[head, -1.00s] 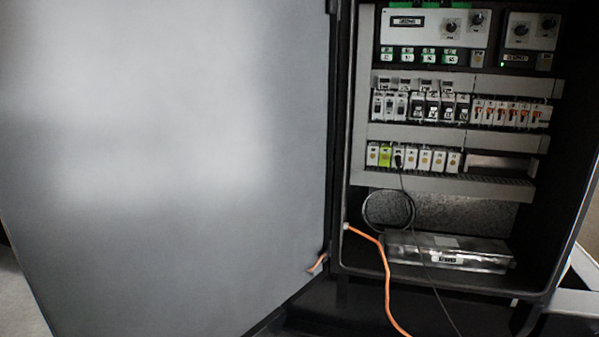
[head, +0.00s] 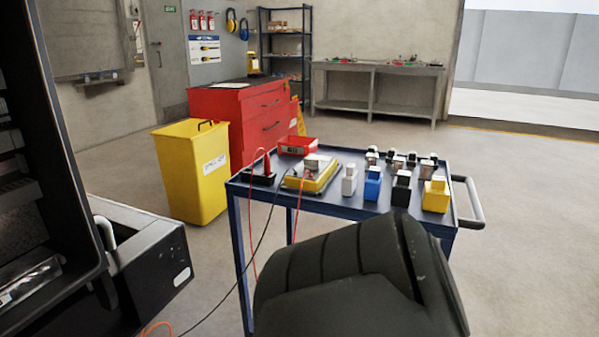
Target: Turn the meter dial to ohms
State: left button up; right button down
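A yellow-edged device with a pale face (head: 318,182), which looks like the meter, lies on the blue cart (head: 335,203) near its left end. A small grey block shows on its far part. A red lead and a dark lead run near it and hang off the cart's left side. Its dial and setting are too small to make out. A dark rounded link, which looks like part of my own arm, fills the bottom middle in front of the cart. Neither gripper shows in the head view.
Several blocks, including a blue one (head: 373,183) and a yellow one (head: 435,195), stand on the cart's right part. A red tray (head: 297,145) sits behind the meter. A yellow bin (head: 194,172) and a red cabinet (head: 240,117) stand behind left. Floor at right is clear.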

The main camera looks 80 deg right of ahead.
aim_at(309, 163)
jog(key=z, duration=2.5)
